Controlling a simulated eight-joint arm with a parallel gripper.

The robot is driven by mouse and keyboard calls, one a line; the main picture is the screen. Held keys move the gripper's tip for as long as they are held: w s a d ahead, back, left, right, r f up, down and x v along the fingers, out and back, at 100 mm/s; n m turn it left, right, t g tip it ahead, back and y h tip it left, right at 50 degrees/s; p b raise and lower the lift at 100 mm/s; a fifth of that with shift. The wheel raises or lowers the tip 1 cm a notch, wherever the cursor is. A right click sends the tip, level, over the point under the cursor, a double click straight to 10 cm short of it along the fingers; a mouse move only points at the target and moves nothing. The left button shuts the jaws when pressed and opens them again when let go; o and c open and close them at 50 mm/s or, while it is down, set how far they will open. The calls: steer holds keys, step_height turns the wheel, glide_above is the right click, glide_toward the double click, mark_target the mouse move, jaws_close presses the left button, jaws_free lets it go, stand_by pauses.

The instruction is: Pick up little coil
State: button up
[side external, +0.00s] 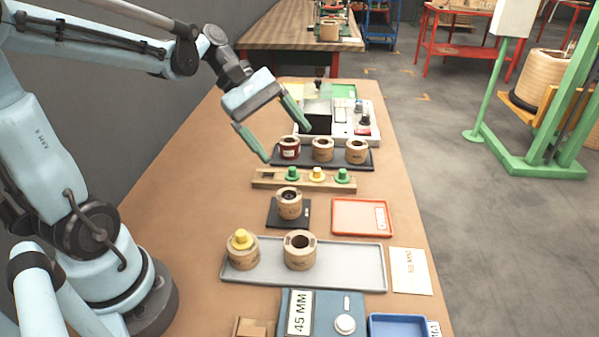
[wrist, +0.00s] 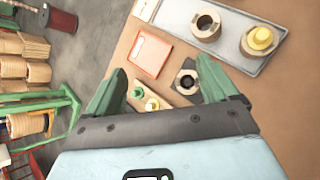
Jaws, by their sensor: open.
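A small tan coil (side external: 289,204) with a dark centre sits on a black square pad (side external: 273,218) mid-table; it also shows in the wrist view (wrist: 187,83), beside one finger. Two larger tan coils stand on a grey tray (side external: 343,277): one with a yellow plug on top (side external: 241,252), one with an open hole (side external: 300,251). My gripper (side external: 287,143) is open and empty, raised above the table. Which coil is meant by little is not marked.
A wooden strip (side external: 265,181) holds green and yellow pegs. An orange tray (side external: 361,217) lies right of the pad. A blue device marked 45 MM (side external: 325,312) and a blue tray (side external: 396,326) stand at the front. Bare tabletop lies left of the pad.

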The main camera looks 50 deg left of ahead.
steer(key=a+n+h, duration=0.4)
steer(key=n, duration=0.1)
steer(key=h, duration=0.1)
glide_toward(291, 197)
steer(key=x, duration=0.3)
steer(key=shift+d, duration=0.4)
steer(key=shift+w+d+f, duration=0.1)
steer(key=shift+d+f, duration=0.3)
steer(key=x, duration=0.6)
steer(key=shift+w+d, duration=0.1)
steer(key=shift+d, duration=0.2)
steer(key=shift+c, duration=0.3)
steer(key=c, duration=1.1)
steer(key=shift+c, duration=0.2)
